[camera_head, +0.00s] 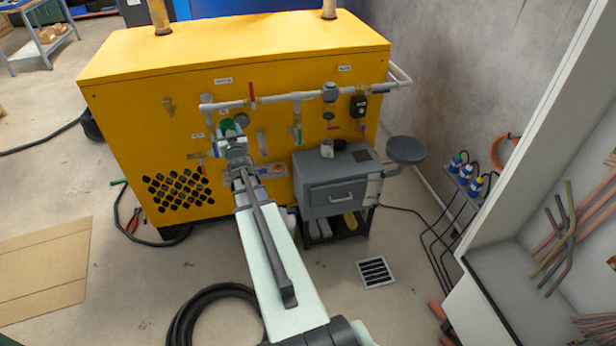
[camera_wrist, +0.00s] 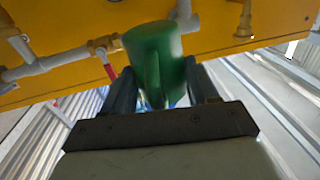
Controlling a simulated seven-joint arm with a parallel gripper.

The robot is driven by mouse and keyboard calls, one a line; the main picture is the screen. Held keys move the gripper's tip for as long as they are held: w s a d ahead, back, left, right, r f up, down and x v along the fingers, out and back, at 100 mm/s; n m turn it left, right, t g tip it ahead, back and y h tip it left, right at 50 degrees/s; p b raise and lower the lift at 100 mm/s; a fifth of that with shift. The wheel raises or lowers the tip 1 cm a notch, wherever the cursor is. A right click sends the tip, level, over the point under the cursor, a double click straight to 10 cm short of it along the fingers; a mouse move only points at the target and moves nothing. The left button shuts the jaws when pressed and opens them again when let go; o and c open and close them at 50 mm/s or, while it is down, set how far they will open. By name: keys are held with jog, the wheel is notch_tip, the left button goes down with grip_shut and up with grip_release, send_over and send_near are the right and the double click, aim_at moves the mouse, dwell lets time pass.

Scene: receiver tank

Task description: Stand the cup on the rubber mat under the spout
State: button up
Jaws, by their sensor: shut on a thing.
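A green cup (camera_wrist: 165,50) is between the two dark fingers of my gripper (camera_wrist: 165,92) in the wrist view. My gripper is shut on it, and a strip like its handle faces the camera. In the head view the cup (camera_head: 227,126) shows as a small green patch at the end of my arm, in front of the yellow tank's piping. I cannot pick out the rubber mat or tell which fitting is the spout; a small dark square (camera_head: 362,155) lies on the grey cabinet's top.
The yellow tank (camera_head: 130,110) carries a pale pipe (camera_head: 280,99) with red-handled and green-handled valves close to my gripper. The grey cabinet (camera_head: 322,198) stands to the right with a small pale item (camera_head: 327,149) on top. A round stool-like disc (camera_head: 406,150) is beside it.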

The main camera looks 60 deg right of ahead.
jog(key=s+d+f+m+g+h, duration=0.4)
jog(key=s+d+f+g, duration=0.1)
jog(key=s+d+f, duration=1.85)
jog(key=w+d+r+n+t+y, duration=0.1)
jog(key=w+r+n+t+y, duration=0.1)
jog(key=w, duration=0.4)
jog(key=shift+r+t, duration=0.8)
jog(key=shift+r, duration=0.4)
jog(key=shift+d, duration=0.1)
jog(key=shift+f, duration=0.1)
jog(key=shift+f, duration=4.7)
jog(key=shift+f, duration=0.2)
